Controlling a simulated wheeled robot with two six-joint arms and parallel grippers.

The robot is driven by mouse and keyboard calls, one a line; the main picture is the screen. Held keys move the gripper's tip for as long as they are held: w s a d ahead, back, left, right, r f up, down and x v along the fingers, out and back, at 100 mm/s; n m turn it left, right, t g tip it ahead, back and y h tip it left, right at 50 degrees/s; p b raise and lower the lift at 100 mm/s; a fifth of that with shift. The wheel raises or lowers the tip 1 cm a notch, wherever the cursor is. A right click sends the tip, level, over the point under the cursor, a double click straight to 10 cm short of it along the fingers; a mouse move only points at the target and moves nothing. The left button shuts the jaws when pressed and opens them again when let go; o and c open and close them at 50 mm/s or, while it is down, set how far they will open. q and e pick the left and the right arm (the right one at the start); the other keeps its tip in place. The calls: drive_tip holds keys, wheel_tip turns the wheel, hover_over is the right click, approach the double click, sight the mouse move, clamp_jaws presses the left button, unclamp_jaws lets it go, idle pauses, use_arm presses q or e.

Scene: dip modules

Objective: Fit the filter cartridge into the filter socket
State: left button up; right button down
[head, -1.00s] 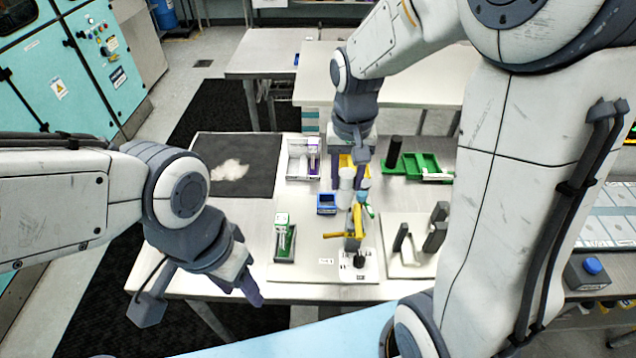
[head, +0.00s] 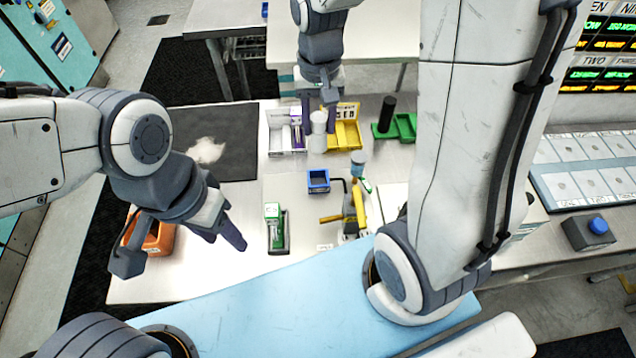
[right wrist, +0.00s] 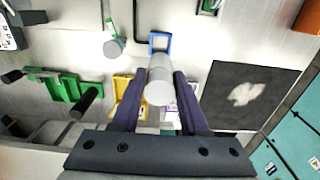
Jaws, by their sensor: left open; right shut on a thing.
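My right gripper (head: 318,130) is shut on a white cylinder, the filter cartridge (head: 318,141), and holds it above the table in the head view. The cartridge also shows between the two fingers in the right wrist view (right wrist: 159,82). A small blue square-rimmed box (head: 319,188), which looks like the filter socket, sits on the table in front of the cartridge. Its rim shows beyond the cartridge in the right wrist view (right wrist: 152,43), partly hidden by it. The cartridge appears apart from the box. My left gripper (head: 228,238) is open and empty at the left of the table.
A yellow bin (head: 345,137) and a white bin (head: 282,140) stand behind the blue box. A green tray (head: 405,125) with a black post is at the right. A yellow-handled device (head: 358,205) and a green-white module (head: 275,230) stand nearby. An orange bin (head: 160,238) is at the left.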

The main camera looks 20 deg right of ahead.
sight(318, 138)
drive_tip(key=f, duration=0.1)
drive_tip(key=f+b, duration=0.1)
drive_tip(key=shift+w+a+f, duration=0.1)
drive_tip(key=shift+w+f, duration=0.1)
drive_tip(key=shift+f, duration=0.15)
drive_tip(key=shift+f+b, duration=0.6)
drive_tip(key=shift+f, duration=0.35)
wheel_tip(318, 138, down, 9)
drive_tip(key=shift+s+f+p, duration=0.1)
drive_tip(key=shift+s+p, duration=0.05)
drive_tip(key=shift+p, duration=0.35)
drive_tip(key=shift+f, duration=0.45)
drive_tip(key=shift+f, duration=0.2)
drive_tip(key=shift+c, duration=2.2)
unclamp_jaws()
drive_tip(key=shift+r, duration=0.1)
